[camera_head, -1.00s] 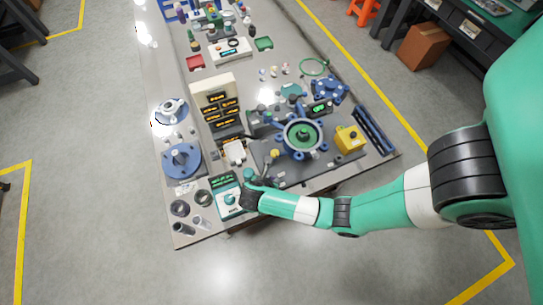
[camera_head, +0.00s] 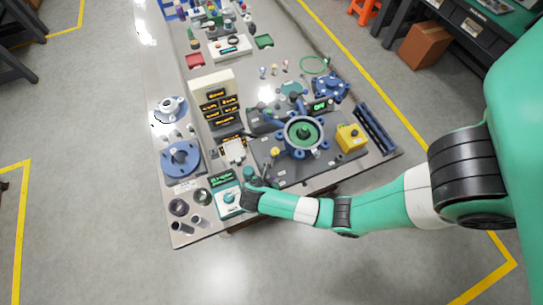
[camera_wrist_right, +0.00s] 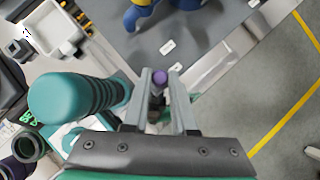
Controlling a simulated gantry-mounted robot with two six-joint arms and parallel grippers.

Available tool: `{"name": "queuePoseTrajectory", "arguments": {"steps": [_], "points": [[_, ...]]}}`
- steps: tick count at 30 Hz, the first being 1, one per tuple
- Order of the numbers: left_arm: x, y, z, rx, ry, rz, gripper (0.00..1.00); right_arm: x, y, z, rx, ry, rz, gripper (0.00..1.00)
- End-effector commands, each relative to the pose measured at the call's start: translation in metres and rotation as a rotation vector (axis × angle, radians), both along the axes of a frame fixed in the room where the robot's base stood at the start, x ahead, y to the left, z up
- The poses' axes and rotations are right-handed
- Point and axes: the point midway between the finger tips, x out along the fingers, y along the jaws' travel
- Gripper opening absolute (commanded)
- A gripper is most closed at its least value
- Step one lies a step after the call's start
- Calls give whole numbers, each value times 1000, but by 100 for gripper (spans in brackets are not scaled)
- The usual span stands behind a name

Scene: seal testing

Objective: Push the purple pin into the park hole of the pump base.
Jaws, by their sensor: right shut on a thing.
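My right gripper (camera_wrist_right: 158,100) is shut on the purple pin (camera_wrist_right: 159,77). The pin's rounded purple top shows between the fingertips in the right wrist view; its lower part is hidden by the fingers. In the head view my right gripper (camera_head: 252,184) is at the near left corner of the dark grey pump base (camera_head: 283,178), and the pin cannot be made out there. The base's plate also shows ahead of the fingers in the right wrist view (camera_wrist_right: 195,35). The park hole cannot be made out in either view. My left gripper is not in view.
A teal ribbed cylinder (camera_wrist_right: 75,97) stands close left of the fingers. A white device with a teal knob (camera_head: 228,198) is left of the gripper. A white tray (camera_head: 233,150) lies beyond it. The table's near edge and floor are on the right in the wrist view.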

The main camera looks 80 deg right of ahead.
Motion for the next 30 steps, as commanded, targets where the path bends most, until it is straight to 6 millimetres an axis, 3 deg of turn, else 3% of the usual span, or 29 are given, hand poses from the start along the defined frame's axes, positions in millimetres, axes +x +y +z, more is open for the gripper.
{"name": "queuePoseTrajectory", "arguments": {"steps": [9, 30], "points": [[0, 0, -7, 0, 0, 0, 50, 0, 0, -11, 0, 0, 0, 0], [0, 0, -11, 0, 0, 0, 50, 0, 0, -17, 0, 0, 0, 0]]}}
